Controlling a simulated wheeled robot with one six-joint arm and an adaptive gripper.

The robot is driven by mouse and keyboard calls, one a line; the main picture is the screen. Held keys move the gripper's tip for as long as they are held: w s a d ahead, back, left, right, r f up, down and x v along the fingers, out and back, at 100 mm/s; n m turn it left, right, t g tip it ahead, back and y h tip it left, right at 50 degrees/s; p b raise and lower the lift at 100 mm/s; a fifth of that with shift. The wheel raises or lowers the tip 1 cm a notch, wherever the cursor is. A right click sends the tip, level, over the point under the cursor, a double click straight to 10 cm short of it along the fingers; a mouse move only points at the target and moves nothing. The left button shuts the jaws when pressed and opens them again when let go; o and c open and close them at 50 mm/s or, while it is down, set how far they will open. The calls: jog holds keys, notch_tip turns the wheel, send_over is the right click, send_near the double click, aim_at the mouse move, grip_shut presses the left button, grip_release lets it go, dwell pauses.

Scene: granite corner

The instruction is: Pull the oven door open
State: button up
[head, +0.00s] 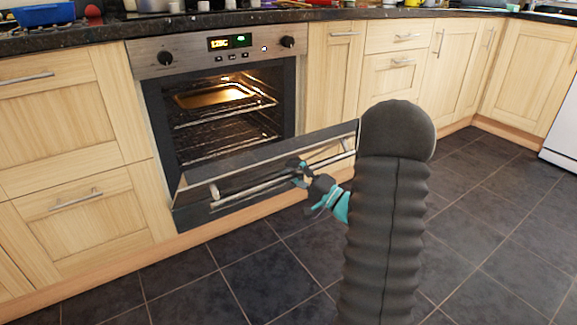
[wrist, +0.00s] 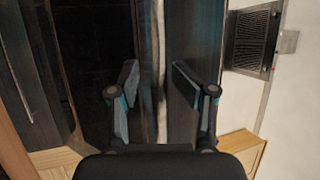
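The oven door (head: 250,163) is tilted well down and outward, hinged low, and the lit oven cavity (head: 225,100) shows behind it. Its long silver handle (head: 250,188) runs across the door's outer face. My gripper (head: 298,172) is at the right half of the handle. In the wrist view my gripper (wrist: 156,82) has its two fingers apart, one on each side of the pale handle strip (wrist: 160,50). A gap shows between the fingers and the handle; whether either touches it is hard to tell.
Wooden cabinets (head: 75,130) flank the oven on both sides. A dark counter (head: 200,20) runs above with items on it. The dark tiled floor (head: 480,240) is clear in front and to the right. A white appliance (head: 562,140) stands at the far right.

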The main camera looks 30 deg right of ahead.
jog(key=s+d+f, duration=0.3)
jog(key=f, duration=0.2)
jog(key=s+d+f, duration=0.2)
jog(key=f, duration=0.3)
jog(key=shift+s+d+f, duration=0.35)
jog(key=shift+s+d, duration=0.05)
dwell(1.0)
